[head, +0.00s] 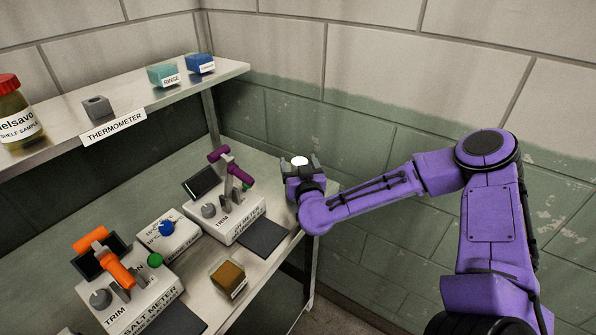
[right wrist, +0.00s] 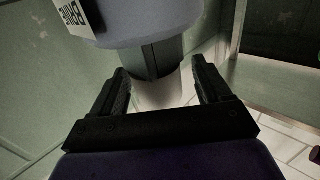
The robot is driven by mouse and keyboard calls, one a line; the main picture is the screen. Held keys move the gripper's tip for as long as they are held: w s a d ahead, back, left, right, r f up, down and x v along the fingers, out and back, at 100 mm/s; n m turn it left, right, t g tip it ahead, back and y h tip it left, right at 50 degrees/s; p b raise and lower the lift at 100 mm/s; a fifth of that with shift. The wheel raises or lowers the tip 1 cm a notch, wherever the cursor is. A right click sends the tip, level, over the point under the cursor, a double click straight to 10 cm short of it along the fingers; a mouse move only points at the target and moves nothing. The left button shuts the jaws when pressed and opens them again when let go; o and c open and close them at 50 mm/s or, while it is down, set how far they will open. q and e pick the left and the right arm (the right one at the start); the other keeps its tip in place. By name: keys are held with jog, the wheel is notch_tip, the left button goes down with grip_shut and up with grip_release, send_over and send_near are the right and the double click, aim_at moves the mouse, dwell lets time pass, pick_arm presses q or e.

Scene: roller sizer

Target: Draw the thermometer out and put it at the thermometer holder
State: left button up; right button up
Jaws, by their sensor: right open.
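The thermometer holder (head: 97,107) is a small grey block with a notch, on the upper shelf above a THERMOMETER label. My right gripper (head: 300,163) is open at the right end of the lower bench. A bright white disc (head: 299,160) shows at its fingers in the head view; I cannot tell whether it is the thermometer. In the right wrist view, a dark post under a large grey-violet body (right wrist: 155,22) shows beyond and between the open fingers (right wrist: 162,88). Whether the fingers touch anything is unclear. My left gripper is out of view.
The upper shelf also bears a red-lidded jar (head: 17,115), a teal block (head: 163,75) labelled RINSE and a blue block (head: 200,63). The bench holds a meter with a purple handle (head: 232,167), a salt meter with an orange handle (head: 117,267) and a brown block (head: 229,277).

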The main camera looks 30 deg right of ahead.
aim_at(300, 161)
jog(key=shift+s+r, duration=0.15)
jog(key=shift+r, duration=0.1)
jog(key=shift+s, duration=0.1)
jog(key=shift+c, duration=0.5)
jog(key=c, duration=1)
notch_tip(300, 161, up, 10)
jog(key=shift+c, duration=0.2)
